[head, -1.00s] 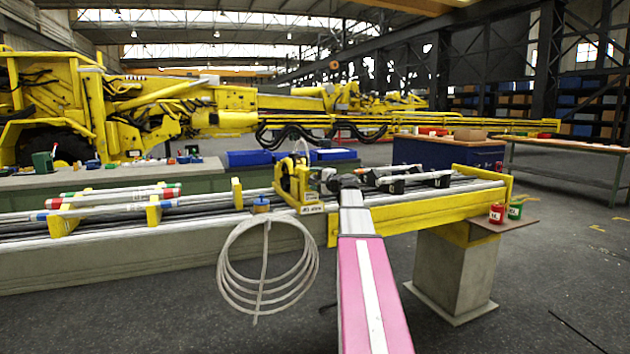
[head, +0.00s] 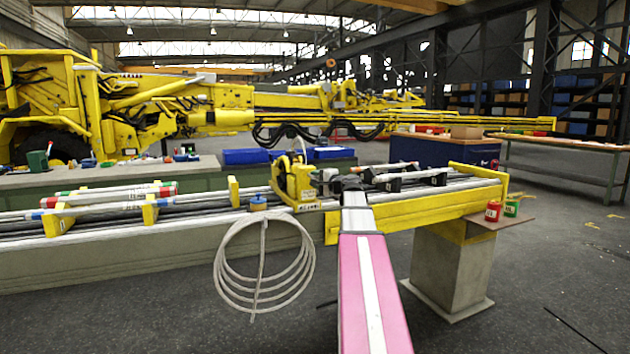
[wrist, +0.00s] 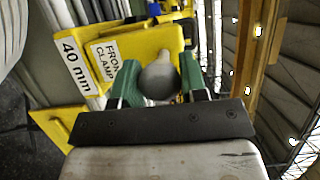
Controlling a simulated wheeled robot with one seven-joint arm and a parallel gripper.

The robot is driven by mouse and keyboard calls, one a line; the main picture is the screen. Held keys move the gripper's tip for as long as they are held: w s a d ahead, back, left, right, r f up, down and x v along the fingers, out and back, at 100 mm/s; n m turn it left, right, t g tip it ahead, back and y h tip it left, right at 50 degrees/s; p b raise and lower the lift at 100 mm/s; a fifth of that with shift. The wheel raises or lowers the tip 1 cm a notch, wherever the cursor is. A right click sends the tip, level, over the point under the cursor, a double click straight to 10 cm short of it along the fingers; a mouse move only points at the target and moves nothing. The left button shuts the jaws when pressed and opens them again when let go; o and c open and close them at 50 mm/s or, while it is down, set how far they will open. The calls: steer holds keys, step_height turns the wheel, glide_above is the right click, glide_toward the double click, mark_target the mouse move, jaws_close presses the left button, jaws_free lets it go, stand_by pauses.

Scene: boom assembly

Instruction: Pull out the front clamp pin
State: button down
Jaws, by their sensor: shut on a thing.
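The front clamp is a yellow block (wrist: 138,45) with "FRONT CLAMP" and "40 mm" labels in the wrist view. In the head view the yellow clamp (head: 299,184) stands on the long rail, left of my arm's end. The clamp pin (wrist: 158,82) shows as a round dark grey end in front of the yellow block. My gripper (wrist: 160,78) has its green fingers shut on the pin, one on each side. How deep the pin sits in the clamp is hidden. The fingers are not distinguishable in the head view.
A coiled pale hose (head: 264,268) hangs in front of the rail, left of my arm. Red (head: 493,211) and green (head: 512,206) pots stand on a small shelf at the rail's right end. White tubes (head: 110,200) lie on yellow supports at left. The floor right of the pedestal (head: 450,270) is mostly clear.

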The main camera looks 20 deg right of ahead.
steer(key=c, duration=0.7)
jaws_free()
steer(key=shift+s, duration=0.25)
steer(key=shift+s+d, duration=0.1)
steer(key=v, duration=1)
steer(key=shift+s+d, duration=0.1)
steer(key=shift+s, duration=0.2)
steer(key=shift+f, duration=0.15)
steer(key=s+a+f+n+g+h, duration=0.1)
steer(key=a+f+n+g, duration=0.25)
steer(key=a+f, duration=0.75)
steer(key=s+a+f+n+g, duration=0.2)
steer(key=a+f+g, duration=0.4)
steer(key=f, duration=0.8)
steer(key=s+a+f+n+g+h, duration=0.2)
steer(key=s+a+f, duration=0.1)
steer(key=s+f, duration=0.2)
steer(key=s+a+f+n+g+h, duration=0.2)
steer(key=s+f, duration=0.4)
steer(key=f, duration=0.3)
steer(key=s+a+f+n+g+h, duration=0.2)
steer(key=s+a+f+n+g, duration=0.1)
steer(key=s+a+f, duration=0.2)
steer(key=shift+s+a+f+n, duration=0.1)
steer(key=shift+a+f+n, duration=0.15)
steer(key=shift+f, duration=0.4)
steer(key=shift+s+a+f+n, duration=0.1)
steer(key=shift+a+f, duration=0.25)
steer(key=shift+f, duration=0.25)
